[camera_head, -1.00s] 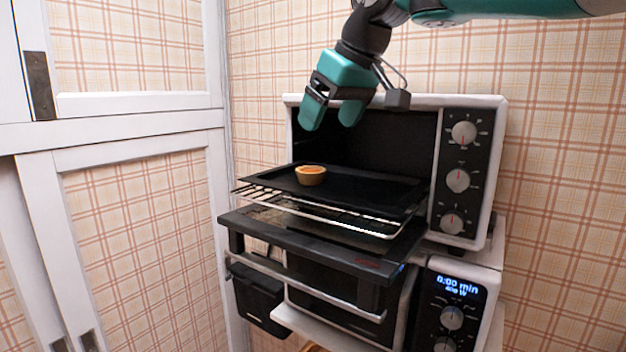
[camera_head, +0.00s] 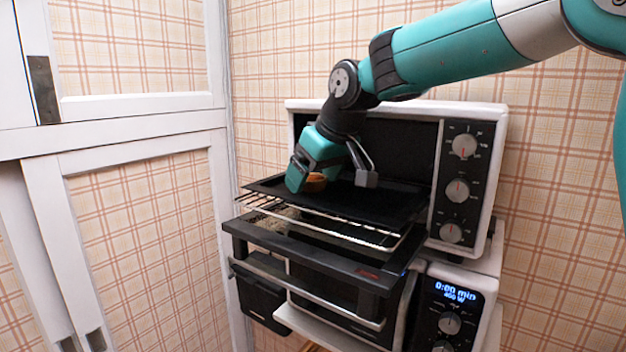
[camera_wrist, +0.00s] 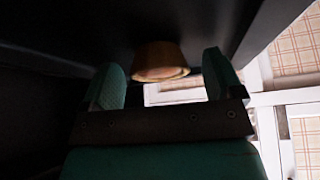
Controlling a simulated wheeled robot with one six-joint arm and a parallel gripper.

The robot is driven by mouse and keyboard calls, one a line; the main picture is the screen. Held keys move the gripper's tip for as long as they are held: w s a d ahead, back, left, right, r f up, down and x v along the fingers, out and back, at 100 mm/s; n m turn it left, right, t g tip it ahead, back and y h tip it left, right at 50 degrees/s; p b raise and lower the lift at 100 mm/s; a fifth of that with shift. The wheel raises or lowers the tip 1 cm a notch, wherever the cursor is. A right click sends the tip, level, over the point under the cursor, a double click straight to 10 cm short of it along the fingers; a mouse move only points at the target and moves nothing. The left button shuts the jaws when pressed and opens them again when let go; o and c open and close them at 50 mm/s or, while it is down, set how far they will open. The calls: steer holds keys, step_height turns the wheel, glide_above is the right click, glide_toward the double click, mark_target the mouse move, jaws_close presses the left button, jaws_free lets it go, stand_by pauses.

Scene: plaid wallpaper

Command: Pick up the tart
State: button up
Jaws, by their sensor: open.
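The tart (camera_head: 316,182) is small and round with an orange-brown top. It sits on the black tray (camera_head: 385,204), and my gripper partly hides it in the head view. In the wrist view the tart (camera_wrist: 160,62) shows just beyond the fingertips, roughly between them and nearer the right finger. My gripper (camera_head: 306,186) is lowered at the tray, right at the tart. In the wrist view my gripper (camera_wrist: 160,80) is open, with a teal finger on each side and nothing held. Whether a finger touches the tart cannot be told.
The tray lies on a wire rack (camera_head: 330,222) pulled out of a white toaster oven (camera_head: 495,150). The oven's dropped black door (camera_head: 320,256) lies below the rack. A microwave (camera_head: 450,305) stands underneath. A white-framed door (camera_head: 140,140) is on the left.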

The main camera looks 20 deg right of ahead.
steer(key=c, duration=1)
